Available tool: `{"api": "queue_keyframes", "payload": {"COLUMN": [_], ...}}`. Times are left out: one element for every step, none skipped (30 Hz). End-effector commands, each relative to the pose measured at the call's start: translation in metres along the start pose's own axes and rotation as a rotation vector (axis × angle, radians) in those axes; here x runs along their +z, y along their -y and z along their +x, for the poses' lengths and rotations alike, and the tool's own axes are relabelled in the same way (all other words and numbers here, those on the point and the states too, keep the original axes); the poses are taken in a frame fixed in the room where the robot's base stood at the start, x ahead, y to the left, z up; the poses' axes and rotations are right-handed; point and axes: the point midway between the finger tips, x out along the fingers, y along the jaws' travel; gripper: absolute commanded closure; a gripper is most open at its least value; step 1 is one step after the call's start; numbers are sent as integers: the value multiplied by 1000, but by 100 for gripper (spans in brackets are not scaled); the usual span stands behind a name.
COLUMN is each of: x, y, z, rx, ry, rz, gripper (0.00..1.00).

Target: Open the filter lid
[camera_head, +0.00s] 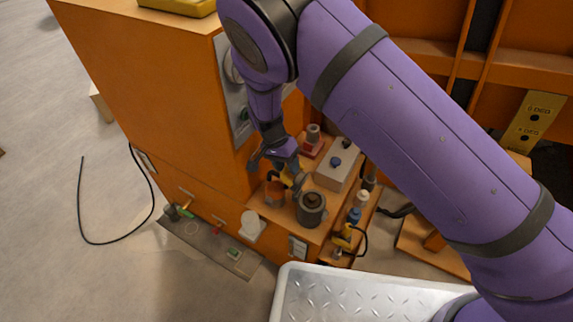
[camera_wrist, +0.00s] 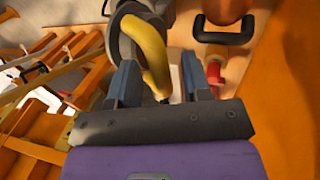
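My gripper (camera_head: 296,180) reaches down over the orange bench beside a dark grey round canister (camera_head: 311,210) with a knob on top. In the wrist view my gripper (camera_wrist: 158,78) has its two blue-grey fingers apart. A curved yellow handle (camera_wrist: 152,52) lies between them, with a gap visible on the right; contact with the left finger is unclear. The handle is at a grey cylindrical body (camera_wrist: 128,22), partly hidden by the handle and fingers. A bit of yellow (camera_head: 287,179) also shows by my gripper in the head view. I cannot tell which part is the filter lid.
A light box with a blue knob (camera_head: 336,161) and a red-based fitting (camera_head: 312,142) stand behind. Small bottles (camera_head: 354,215) and a yellow tool (camera_head: 343,240) are to the right. An orange cabinet (camera_head: 160,90) rises on the left. A black handle (camera_wrist: 224,36) shows in the wrist view.

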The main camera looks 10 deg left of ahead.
Motion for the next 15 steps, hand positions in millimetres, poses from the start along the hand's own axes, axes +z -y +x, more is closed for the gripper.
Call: {"api": "queue_keyframes", "payload": {"x": [0, 0, 0, 0, 0, -1, -1, -1, 0, 0, 0, 0, 0, 1, 10], "y": [0, 0, 0, 0, 0, -1, -1, -2, -4, -5, -7, -9, -11, -14, -22], "z": [0, 0, 0, -1, -2, -3, -5, -8, -12, -16, -20, -27, -32, -37, -32], "rx": [0, 0, -1, -1, -1, -1, -2, -2, -2, -2, -2, -3, -3, -2, 2], "ry": [0, 0, -1, -1, -1, -1, -1, -1, -1, 0, 0, 0, 0, 0, 2], "rz": [0, 0, 0, 0, 0, -1, -1, -1, 0, 0, 1, 1, 1, 0, -1], "gripper": [56, 56, 56, 56, 56, 56, 56, 56, 56, 56, 56, 56, 56, 56, 56]}}
